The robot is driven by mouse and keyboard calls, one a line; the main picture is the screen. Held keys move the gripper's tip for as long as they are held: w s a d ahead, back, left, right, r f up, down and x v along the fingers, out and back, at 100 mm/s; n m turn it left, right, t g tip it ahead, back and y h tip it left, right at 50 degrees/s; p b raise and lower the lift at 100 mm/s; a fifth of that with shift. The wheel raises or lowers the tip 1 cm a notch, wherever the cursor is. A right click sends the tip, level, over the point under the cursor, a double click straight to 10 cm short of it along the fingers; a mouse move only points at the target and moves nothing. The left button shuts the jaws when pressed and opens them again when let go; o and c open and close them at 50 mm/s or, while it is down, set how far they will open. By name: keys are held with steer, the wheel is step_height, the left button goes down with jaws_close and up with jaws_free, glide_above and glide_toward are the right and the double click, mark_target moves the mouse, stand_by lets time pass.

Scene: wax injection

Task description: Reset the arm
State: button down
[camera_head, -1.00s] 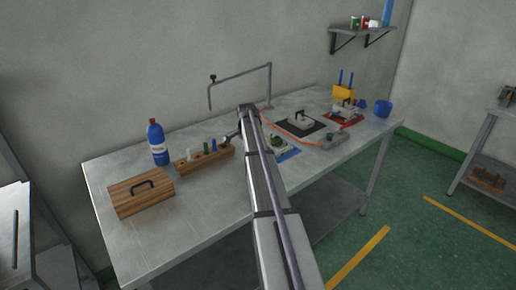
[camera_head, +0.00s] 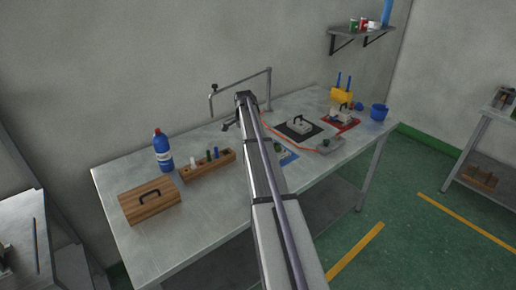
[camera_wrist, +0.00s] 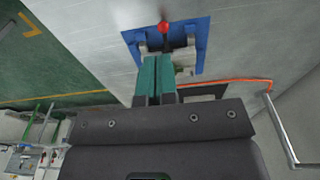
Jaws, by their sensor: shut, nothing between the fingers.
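My gripper (camera_wrist: 157,78) shows in the wrist view with its two teal fingers together and nothing between them. In the head view my arm reaches up over the middle of the table (camera_head: 225,200). The gripper's fingers are too small there to make out. The blue mat (camera_head: 288,157) is partly behind my arm.
A wooden box (camera_head: 150,200), a blue bottle (camera_head: 162,150) and a wooden rack (camera_head: 208,166) stand at the left. A bent metal stand (camera_head: 240,78) rises at the back.

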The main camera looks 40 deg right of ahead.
stand_by(0.4)
steer(key=s+a+n, duration=0.6)
steer(key=s+a, duration=0.3)
steer(key=a, duration=0.4)
steer(key=s+a+n, duration=0.6)
steer(key=s+a, duration=0.3)
steer(key=a, duration=0.5)
steer(key=s+a+n+y, duration=0.1)
steer(key=s+a+n, duration=0.5)
steer(key=a, duration=0.8)
steer(key=s, duration=0.3)
steer(key=shift+s+a, duration=0.25)
steer(key=shift+s, duration=0.1)
steer(key=c, duration=1.8)
jaws_free()
steer(key=shift+f, duration=0.1)
